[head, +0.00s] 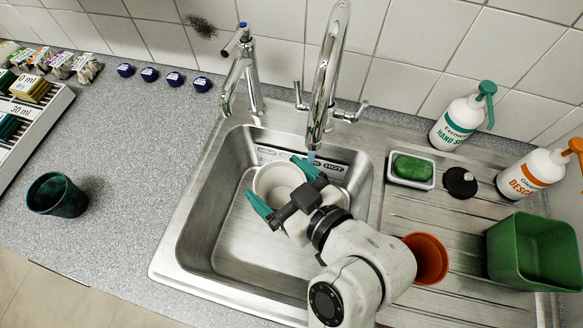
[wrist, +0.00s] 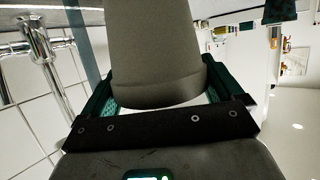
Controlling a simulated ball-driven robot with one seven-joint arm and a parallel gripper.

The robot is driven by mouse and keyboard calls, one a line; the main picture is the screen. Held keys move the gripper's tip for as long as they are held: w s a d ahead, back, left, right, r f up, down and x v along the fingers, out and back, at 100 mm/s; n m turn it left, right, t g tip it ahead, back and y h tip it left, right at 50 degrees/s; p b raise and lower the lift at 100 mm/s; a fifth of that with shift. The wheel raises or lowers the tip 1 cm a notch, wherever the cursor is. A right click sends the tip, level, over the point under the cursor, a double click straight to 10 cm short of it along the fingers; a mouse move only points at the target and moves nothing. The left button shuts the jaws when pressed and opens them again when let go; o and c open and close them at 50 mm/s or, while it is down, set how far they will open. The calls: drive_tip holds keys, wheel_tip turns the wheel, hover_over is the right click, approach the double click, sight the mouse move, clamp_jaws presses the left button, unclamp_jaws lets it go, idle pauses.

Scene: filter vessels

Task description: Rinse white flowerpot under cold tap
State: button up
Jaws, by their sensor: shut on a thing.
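The white flowerpot (head: 277,180) is in the sink basin, in the head view, with its open mouth facing up. My gripper (head: 286,190) is shut on it, its teal fingers on either side. The wrist view shows the pot's shaded wall (wrist: 155,50) between the fingers. The large chrome tap (head: 325,80) stands above, its spout just right of the pot. A bluish stream (head: 311,157) shows below the spout, beside the pot's rim; I cannot tell whether it enters the pot. The label behind ends in "HOT"; the rest is hard to read.
A smaller tap (head: 246,70) stands left. Green soap (head: 411,168), a black stopper (head: 460,182), an orange pot (head: 427,257) and a green square pot (head: 533,250) are on the drainboard. Two bottles stand behind. A dark green pot (head: 57,195) is on the left counter.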

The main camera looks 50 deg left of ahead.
sight(258, 192)
drive_tip(key=shift+s+d, duration=0.15)
drive_tip(key=shift+s, duration=0.75)
drive_tip(key=shift+s+d, duration=0.1)
drive_tip(key=shift+s, duration=0.75)
drive_tip(key=shift+p, duration=0.35)
drive_tip(key=s+r+p, duration=0.4)
drive_tip(key=s, duration=0.1)
drive_tip(key=shift+d, duration=0.35)
idle(1.1)
